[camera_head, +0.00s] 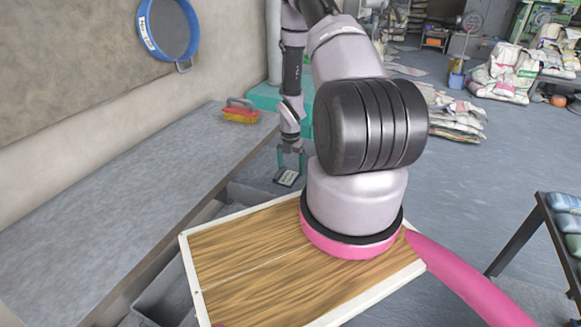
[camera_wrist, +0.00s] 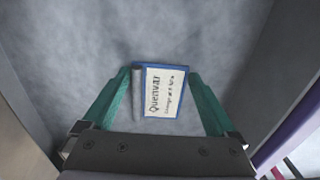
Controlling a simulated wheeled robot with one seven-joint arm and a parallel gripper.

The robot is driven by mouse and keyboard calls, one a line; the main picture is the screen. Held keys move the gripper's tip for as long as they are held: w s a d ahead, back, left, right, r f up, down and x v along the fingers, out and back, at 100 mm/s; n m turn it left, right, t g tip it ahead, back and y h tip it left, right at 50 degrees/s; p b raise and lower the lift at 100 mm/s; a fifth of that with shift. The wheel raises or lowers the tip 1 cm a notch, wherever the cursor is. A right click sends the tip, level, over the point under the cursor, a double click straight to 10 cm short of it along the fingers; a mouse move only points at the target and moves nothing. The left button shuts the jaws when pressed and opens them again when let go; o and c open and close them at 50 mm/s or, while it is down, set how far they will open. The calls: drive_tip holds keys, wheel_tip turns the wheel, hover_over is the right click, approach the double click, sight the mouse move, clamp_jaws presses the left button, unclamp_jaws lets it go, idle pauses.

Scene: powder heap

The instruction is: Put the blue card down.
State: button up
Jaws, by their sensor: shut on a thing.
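The blue card (camera_wrist: 165,91) has a blue edge and a white label reading "Quenvar". It sits between the green fingers of my gripper (camera_wrist: 160,78), which is shut on it. In the head view the card (camera_head: 287,178) is small, hanging at the end of my gripper (camera_head: 290,160), beyond the wooden tray and beside the counter. A grey mottled surface lies beneath it in the wrist view. I cannot tell how far the card is above that surface, or whether it touches.
A long grey counter (camera_head: 110,190) runs along the left wall, with a red and yellow brush (camera_head: 240,112) on it. A wood-bottomed tray with a white rim (camera_head: 190,262) is in front. A blue-rimmed sieve (camera_head: 168,30) hangs on the wall. Open floor (camera_head: 470,185) lies to the right.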

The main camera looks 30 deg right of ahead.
drive_tip(key=o, duration=1)
drive_tip(key=shift+f, duration=0.15)
wheel_tip(320, 180, up, 13)
wheel_tip(320, 180, up, 14)
drive_tip(key=m+t, duration=0.1)
drive_tip(key=m, duration=0.5)
hover_over(290, 172)
drive_tip(key=a, duration=0.2)
drive_tip(key=s+a+r+m+t, duration=0.1)
drive_tip(key=a+r+m, duration=0.1)
drive_tip(key=r+m, duration=0.3)
drive_tip(key=s+a+r+m+t, duration=0.1)
drive_tip(key=s+a+r+m, duration=0.1)
drive_tip(key=r, duration=0.5)
drive_tip(key=s+a+r+m+t, duration=0.1)
drive_tip(key=s+a+r+m, duration=0.2)
drive_tip(key=s+r+m, duration=0.2)
drive_tip(key=s+a+r+m+t+y, duration=0.1)
drive_tip(key=s+a+r+m, duration=0.2)
drive_tip(key=s+r+m, duration=0.3)
drive_tip(key=s+a+r+m+t+y, duration=0.1)
drive_tip(key=s+a+r+m+t, duration=0.1)
drive_tip(key=s+a+r+m, duration=0.2)
drive_tip(key=shift+s+a+r+m, duration=0.1)
drive_tip(key=shift+s+r+m, duration=0.45)
drive_tip(key=shift+s, duration=0.4)
drive_tip(key=shift+s+r+m, duration=0.35)
drive_tip(key=shift+s+r, duration=0.3)
drive_tip(key=shift+s, duration=0.3)
